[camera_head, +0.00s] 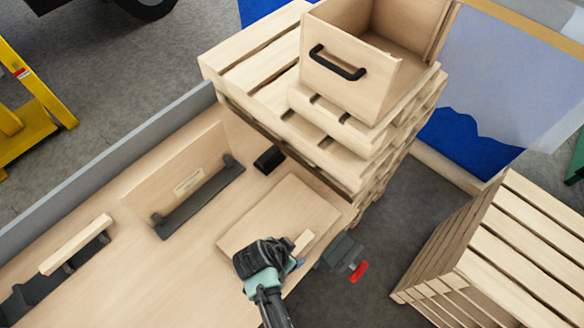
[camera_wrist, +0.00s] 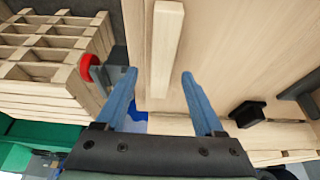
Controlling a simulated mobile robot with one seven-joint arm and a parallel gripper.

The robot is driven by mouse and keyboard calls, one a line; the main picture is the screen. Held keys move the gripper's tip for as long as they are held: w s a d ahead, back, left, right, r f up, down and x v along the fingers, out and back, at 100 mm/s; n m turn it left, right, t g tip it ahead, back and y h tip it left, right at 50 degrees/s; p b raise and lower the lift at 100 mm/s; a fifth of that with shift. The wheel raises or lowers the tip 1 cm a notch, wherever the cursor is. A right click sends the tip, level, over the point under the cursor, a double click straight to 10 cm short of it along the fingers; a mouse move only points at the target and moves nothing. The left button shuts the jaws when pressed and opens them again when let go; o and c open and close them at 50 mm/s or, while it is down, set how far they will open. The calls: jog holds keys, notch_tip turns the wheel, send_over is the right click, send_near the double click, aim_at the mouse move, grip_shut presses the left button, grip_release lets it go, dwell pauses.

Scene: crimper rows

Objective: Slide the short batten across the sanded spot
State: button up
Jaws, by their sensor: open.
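The short batten (camera_head: 303,241) is a small pale wood bar near the edge of a flat wooden board (camera_head: 285,205) on the bench. In the wrist view the batten (camera_wrist: 165,45) runs lengthwise, its near end between my two blue fingertips. My gripper (camera_wrist: 158,76) is open, with a gap on each side of the batten; I cannot tell its height above the board. In the head view my gripper (camera_head: 299,262) is beside the batten's lower end, partly hidden by my wrist. I cannot make out a distinct sanded spot.
A clamp with a red handle (camera_head: 357,271) sticks out from the bench edge near my gripper. A small black block (camera_head: 269,160) lies past the board. A labelled panel (camera_head: 180,175) stands in a dark holder. Stacked pallets (camera_head: 265,70) carry an open wooden drawer (camera_head: 340,85) behind.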

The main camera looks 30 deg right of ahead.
jog(key=shift+x, duration=1.25)
jog(key=shift+w, duration=0.1)
grip_shut()
jog(key=shift+w, duration=0.15)
jog(key=shift+w+a+b, duration=0.7)
jog(key=shift+w+b, duration=0.55)
jog(key=shift+w, duration=0.6)
jog(key=shift+w+a+b, duration=0.65)
jog(key=shift+w+b, duration=0.65)
jog(key=shift+w, duration=0.5)
jog(key=shift+w+a+b, duration=0.7)
jog(key=shift+w+b, duration=0.55)
jog(key=shift+w, duration=0.6)
grip_release()
